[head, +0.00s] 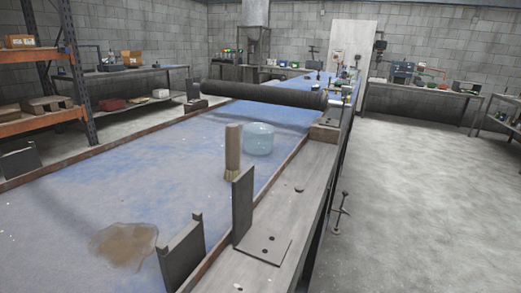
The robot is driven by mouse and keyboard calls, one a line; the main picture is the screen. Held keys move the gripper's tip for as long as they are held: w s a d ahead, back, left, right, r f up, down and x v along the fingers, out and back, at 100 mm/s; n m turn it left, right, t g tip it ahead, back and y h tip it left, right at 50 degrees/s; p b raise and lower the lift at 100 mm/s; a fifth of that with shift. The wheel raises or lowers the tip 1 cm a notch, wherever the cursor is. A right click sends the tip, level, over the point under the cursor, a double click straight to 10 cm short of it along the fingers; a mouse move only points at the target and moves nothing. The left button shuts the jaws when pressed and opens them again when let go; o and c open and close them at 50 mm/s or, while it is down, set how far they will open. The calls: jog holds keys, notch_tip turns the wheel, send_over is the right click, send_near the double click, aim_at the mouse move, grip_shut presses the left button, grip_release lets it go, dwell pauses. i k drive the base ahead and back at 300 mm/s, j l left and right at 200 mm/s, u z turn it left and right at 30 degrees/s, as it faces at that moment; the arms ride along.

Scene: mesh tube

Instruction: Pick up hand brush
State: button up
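The hand brush (232,150) stands upright on the blue bed of a long table, right of the picture's middle line of the bed. It has a tan, rod-like handle, and its pale bristles point down. Its foot is close to a dark upright plate (242,206), which may hide a little of it. A clear, pale blue rounded vessel (259,138) stands just behind it to the right. My gripper does not show in this view.
A dark roller (265,94) spans the bed farther back. A notched dark plate (182,256) stands at the near edge. A brown patch (125,243) lies on the bed's near left. Orange shelving (75,70) is at left. The concrete floor (420,190) at right is open.

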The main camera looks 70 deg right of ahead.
aim_at(232, 168)
jog(key=z, duration=1.5)
